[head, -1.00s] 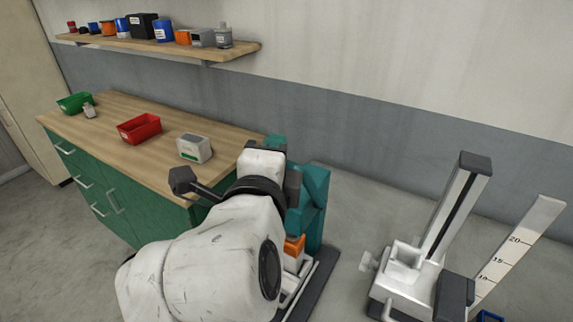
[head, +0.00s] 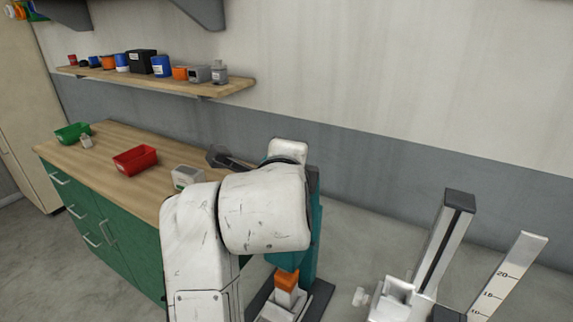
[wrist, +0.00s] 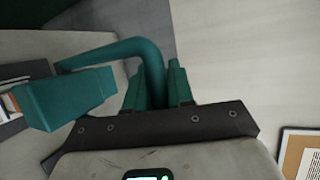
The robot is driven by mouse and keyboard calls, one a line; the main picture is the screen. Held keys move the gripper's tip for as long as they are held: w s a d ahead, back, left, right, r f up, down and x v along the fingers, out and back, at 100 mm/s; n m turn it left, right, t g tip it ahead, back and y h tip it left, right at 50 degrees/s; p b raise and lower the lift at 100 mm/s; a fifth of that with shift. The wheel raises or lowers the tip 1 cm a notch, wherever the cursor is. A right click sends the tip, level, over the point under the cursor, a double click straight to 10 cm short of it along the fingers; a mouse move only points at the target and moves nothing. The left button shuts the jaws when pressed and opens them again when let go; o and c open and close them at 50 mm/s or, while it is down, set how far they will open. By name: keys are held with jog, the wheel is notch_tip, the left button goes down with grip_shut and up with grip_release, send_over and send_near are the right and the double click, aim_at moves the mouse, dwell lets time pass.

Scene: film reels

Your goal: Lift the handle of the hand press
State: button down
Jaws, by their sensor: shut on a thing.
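The hand press (head: 312,240) is a teal column on a dark base, partly hidden behind my white arm. An orange block (head: 287,279) sits low at its front. In the wrist view, the teal curved bar of the handle (wrist: 118,50) bends round from a teal block (wrist: 65,98) at the left. My gripper (wrist: 160,78) is shut on this bar, with a teal finger on either side of it. The lower end of the bar is hidden by the gripper's dark plate. In the head view, my arm hides the gripper and the handle.
A green workbench with a wooden top (head: 105,150) stands left, bearing a red bin (head: 135,160), a green bin (head: 72,132) and a grey box (head: 187,177). A shelf (head: 170,88) hangs behind. A pale upright device (head: 440,245) and a ruler (head: 510,275) stand right.

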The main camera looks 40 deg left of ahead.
jog(key=shift+f, duration=0.35)
jog(key=c, duration=1.1)
grip_release()
jog(key=shift+w, duration=0.1)
jog(key=shift+r, duration=0.15)
jog(key=b+v, duration=0.2)
jog(key=v, duration=0.9)
jog(key=shift+w, duration=0.1)
